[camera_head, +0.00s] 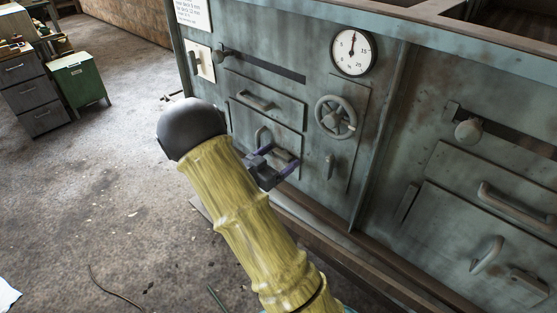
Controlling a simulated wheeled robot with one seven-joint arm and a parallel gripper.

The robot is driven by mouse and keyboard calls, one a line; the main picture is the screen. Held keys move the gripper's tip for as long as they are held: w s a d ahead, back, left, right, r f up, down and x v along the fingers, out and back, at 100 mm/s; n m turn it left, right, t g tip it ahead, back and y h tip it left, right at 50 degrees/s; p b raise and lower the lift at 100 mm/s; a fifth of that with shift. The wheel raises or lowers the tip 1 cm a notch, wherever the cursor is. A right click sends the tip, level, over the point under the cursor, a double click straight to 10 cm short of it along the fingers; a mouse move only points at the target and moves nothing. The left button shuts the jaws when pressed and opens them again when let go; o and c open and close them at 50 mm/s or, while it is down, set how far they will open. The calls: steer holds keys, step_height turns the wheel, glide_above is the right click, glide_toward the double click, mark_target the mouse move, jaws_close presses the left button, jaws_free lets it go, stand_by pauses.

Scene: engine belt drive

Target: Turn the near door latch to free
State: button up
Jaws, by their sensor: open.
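My gripper (277,161) is open, with its dark fingers in front of the lower left door (258,118) of the grey-green machine. A curved handle (260,134) shows just above the fingers. A small latch piece (284,155) sits close beside them, partly hidden; I cannot tell whether they touch it. At the right, a larger-looking lower door (448,236) has a curved handle (487,254) and a latch block (527,281) beside it. The picture does not settle which latch is the near one.
A handwheel (336,117), a round gauge (352,52) and a small lever (330,166) are on the middle panel. A knobbed slider (468,131) is at right. A rail (330,236) runs along the machine's foot. A green cabinet (78,82) stands far left; the floor between is mostly clear.

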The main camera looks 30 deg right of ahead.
steer(key=shift+d, duration=0.1)
steer(key=c, duration=1)
steer(key=shift+m, duration=0.4)
steer(key=shift+m+b, duration=7.4)
steer(key=shift+m, duration=1.1)
